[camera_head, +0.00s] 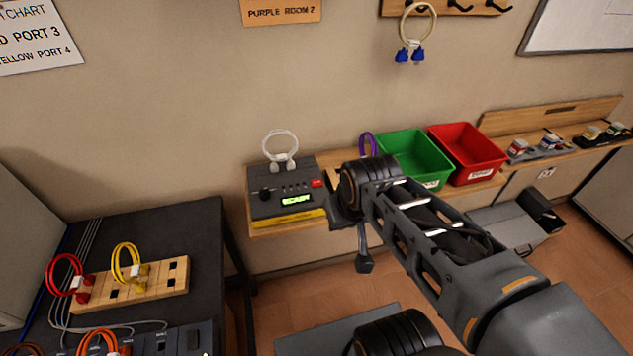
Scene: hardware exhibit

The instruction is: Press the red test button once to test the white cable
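The tester (274,207) is a dark grey box with a yellow front edge on a wooden wall shelf. Its red test button (317,183) is at the right of its top face. A lit green display (296,201) seems to read "READY". The white cable (281,147) stands as a loop at the tester's back, its two pale plugs at the box. My gripper (346,212) is just right of the tester, close to the red button and apparently not on it. My wrist partly hides it, so its opening and any contact are unclear.
A purple cable (368,145), a green bin (413,152) and a red bin (467,150) stand right of the tester behind my arm. A dark table (190,235) at left holds a wooden block (150,284) with red and yellow cables. A cable with blue plugs (403,56) hangs above.

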